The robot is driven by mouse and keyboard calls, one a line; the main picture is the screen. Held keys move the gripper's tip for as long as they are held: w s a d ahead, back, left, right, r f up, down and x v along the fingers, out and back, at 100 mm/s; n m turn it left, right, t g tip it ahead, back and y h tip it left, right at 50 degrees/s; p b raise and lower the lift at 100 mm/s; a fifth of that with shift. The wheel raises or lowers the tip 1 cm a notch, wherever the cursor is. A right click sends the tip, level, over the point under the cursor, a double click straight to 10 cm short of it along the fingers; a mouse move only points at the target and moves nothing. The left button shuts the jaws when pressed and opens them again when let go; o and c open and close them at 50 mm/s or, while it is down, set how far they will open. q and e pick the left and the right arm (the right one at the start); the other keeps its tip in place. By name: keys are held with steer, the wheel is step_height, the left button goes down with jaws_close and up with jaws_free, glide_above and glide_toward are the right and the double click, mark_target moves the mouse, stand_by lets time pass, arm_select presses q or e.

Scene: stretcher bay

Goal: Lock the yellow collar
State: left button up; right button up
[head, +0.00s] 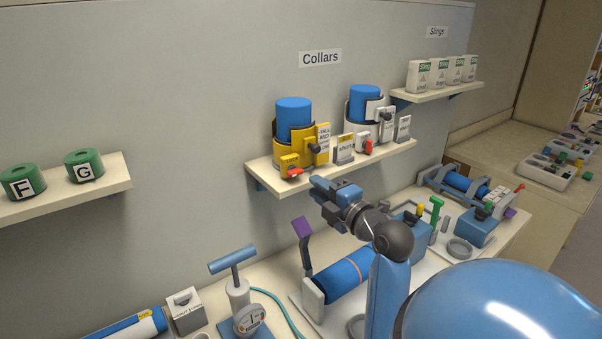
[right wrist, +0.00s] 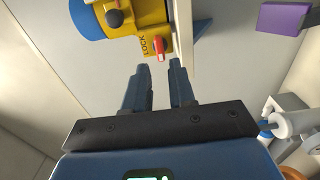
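The yellow collar (head: 305,139) stands around a blue cylinder (head: 294,112) on the wall shelf under the "Collars" sign. At its front low edge is a small red lever (head: 294,173). In the right wrist view the yellow collar (right wrist: 134,40) shows the word LOCK beside the red lever (right wrist: 158,49). My right gripper (head: 318,189) is just in front of the shelf edge, below and right of the lever. In the right wrist view its two fingers (right wrist: 159,67) are apart with nothing between them, and the lever lies just beyond the tips. My left gripper is not in view.
A white collar (head: 358,133) with a red lever stands to the right on the same shelf (head: 334,167), with small label cards between. Below, a bench holds a blue roll (head: 345,275), a purple paddle (head: 301,228) and a pump (head: 238,292). The air before the shelf is free.

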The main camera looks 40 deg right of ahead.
mark_target(298, 174)
steer(key=w+p, duration=0.1)
steer(key=w, duration=0.1)
steer(key=w+p, duration=0.1)
steer(key=w, duration=0.2)
steer(key=shift+w+d+r, duration=0.1)
steer(key=shift+w+r, duration=0.05)
steer(key=shift+r, duration=0.05)
steer(key=shift+w+d+f, duration=0.2)
steer(key=shift+w, duration=0.6)
jaws_close()
